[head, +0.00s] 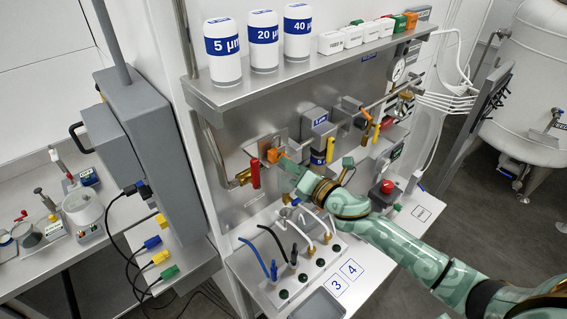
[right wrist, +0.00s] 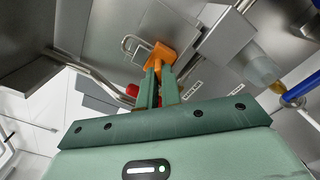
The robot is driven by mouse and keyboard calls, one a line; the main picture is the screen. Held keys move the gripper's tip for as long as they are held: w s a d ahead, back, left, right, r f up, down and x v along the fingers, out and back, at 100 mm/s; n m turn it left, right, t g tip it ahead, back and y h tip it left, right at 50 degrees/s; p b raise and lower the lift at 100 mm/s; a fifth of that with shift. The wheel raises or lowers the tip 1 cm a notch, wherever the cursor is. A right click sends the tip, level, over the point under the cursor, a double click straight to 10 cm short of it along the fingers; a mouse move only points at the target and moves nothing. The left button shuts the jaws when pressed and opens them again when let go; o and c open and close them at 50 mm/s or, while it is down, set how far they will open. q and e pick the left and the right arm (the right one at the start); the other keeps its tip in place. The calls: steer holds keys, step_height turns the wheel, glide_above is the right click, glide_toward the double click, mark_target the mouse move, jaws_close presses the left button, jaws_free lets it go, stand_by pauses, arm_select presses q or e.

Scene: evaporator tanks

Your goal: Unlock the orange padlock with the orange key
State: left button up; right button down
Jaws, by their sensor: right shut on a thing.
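The orange padlock (head: 272,155) is at the wall panel, beside a red valve handle, in the head view. In the right wrist view the padlock (right wrist: 160,55) shows its orange body and a grey shackle to the left. My right gripper (head: 285,163) is right at the padlock. In the right wrist view my right gripper (right wrist: 158,84) is shut, its fingertips close against the orange body. The orange key is mostly hidden between the fingers, so I cannot tell how deep it sits in the lock. My left gripper is not in view.
A red valve handle (head: 255,174) hangs just left of the padlock. A shelf (head: 225,93) with white filter canisters (head: 264,42) runs above. Below, a bench (head: 258,285) holds hoses and plugs. A red emergency button (head: 387,187) is at right.

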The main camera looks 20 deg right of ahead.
steer(key=n, duration=0.5)
steer(key=c, duration=1.5)
jaws_free()
steer(key=b+v, duration=0.1)
steer(key=v, duration=0.5)
steer(key=shift+d, duration=0.1)
